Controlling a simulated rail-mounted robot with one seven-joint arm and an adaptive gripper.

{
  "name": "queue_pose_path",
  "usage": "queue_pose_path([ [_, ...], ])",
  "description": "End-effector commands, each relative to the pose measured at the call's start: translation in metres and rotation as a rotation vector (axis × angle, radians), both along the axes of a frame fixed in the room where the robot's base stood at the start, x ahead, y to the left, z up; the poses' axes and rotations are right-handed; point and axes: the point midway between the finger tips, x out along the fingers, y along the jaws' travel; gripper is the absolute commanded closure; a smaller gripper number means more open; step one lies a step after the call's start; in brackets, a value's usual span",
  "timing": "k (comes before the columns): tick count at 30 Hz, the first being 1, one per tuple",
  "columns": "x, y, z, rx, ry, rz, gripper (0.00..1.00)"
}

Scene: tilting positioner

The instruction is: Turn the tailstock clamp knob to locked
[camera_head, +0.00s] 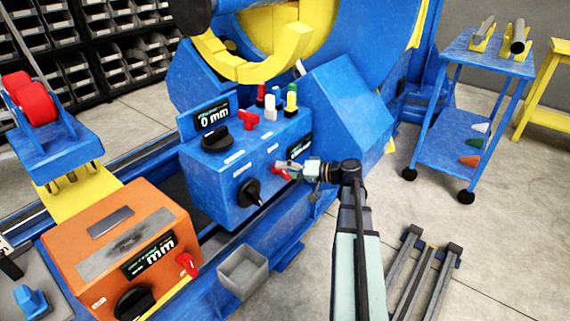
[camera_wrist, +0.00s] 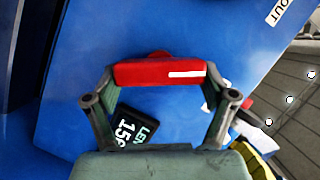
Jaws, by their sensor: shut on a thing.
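A red knob (camera_wrist: 160,73) with a white line sits on the front of the blue control box (camera_head: 230,160). In the wrist view it lies crosswise between the fingertips of my gripper (camera_wrist: 161,79), one at each end. My gripper is shut on it. In the head view my gripper (camera_head: 294,169) reaches the right part of the box's front, and the red knob (camera_head: 281,174) shows just beside the fingers. No readable label shows the knob to be the tailstock clamp. A second red knob (camera_head: 187,264) is on the orange box (camera_head: 120,240), away from my gripper.
A dark display (camera_wrist: 138,130) is close beside the held knob. A black knob (camera_head: 250,193) is to its left on the same face.

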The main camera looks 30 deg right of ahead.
Motion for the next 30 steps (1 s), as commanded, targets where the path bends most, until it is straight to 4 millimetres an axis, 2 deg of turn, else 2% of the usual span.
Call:
queue_pose_path([
  [15, 0.0018, -0.0014, -0.0018, 0.391, 0.185, 0.0, 0.52],
  [30, 0.0013, -0.0008, -0.0053, 0.521, 0.244, 0.001, 0.52],
])
